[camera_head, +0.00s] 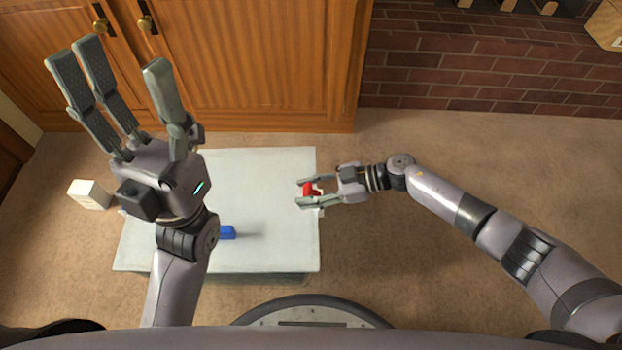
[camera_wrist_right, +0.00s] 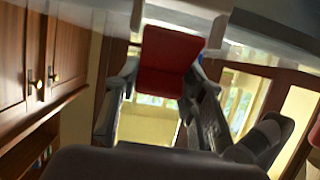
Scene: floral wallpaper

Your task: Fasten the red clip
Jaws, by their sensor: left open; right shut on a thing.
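The red clip (camera_head: 309,189) is between the fingers of my right gripper (camera_head: 308,192), above the right edge of the white table. It also shows as a red block in the right wrist view (camera_wrist_right: 168,62), with a finger on each side. My right gripper is shut on it. My left gripper (camera_head: 125,85) is open and empty, raised high at the left with its fingers spread. It is well apart from the red clip. What the clip fastens to cannot be told from these views.
A low white table (camera_head: 265,180) stands in the middle. A blue block (camera_head: 228,232) lies on it, partly behind my left arm. A cream box (camera_head: 89,195) is left of the table. A wooden cabinet (camera_head: 270,60) and a brick wall (camera_head: 480,70) stand behind. The table's middle is clear.

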